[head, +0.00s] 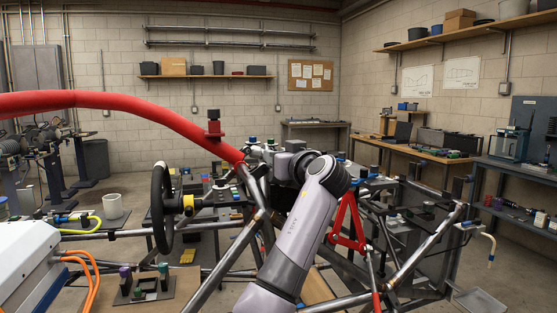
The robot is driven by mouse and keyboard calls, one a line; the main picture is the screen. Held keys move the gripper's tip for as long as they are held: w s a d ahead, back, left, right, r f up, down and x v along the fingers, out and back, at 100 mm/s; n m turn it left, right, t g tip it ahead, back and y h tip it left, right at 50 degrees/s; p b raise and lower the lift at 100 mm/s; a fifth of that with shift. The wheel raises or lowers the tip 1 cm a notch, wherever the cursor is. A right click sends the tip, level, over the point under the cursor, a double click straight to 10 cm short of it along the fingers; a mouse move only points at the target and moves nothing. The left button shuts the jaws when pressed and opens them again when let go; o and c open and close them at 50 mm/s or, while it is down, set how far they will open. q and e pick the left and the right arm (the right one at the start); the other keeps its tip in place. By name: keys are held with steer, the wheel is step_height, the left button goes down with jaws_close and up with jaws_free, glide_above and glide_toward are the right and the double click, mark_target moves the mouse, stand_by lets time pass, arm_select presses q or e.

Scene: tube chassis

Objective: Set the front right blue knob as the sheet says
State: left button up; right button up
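Small blue pieces show on the tube chassis, one (361,171) just right of my arm's wrist and one (252,139) on a cluster left of it. They are too small for me to tell which is the front right knob or how it is set. Two white sheets with line drawings, a left one (418,81) and a right one (462,73), hang on the right wall, too small to read. One grey arm of mine, seemingly the right, rises from the bottom middle. Its dark hand end (285,167) is over the chassis, fingers not distinguishable. My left gripper is not in view.
A red padded tube (120,103) crosses the upper left. A black steering wheel (162,207) stands left of my arm. A red triangular bracket (347,225) and several steel tubes lie close on its right. A pinned corkboard (310,75) hangs on the back wall.

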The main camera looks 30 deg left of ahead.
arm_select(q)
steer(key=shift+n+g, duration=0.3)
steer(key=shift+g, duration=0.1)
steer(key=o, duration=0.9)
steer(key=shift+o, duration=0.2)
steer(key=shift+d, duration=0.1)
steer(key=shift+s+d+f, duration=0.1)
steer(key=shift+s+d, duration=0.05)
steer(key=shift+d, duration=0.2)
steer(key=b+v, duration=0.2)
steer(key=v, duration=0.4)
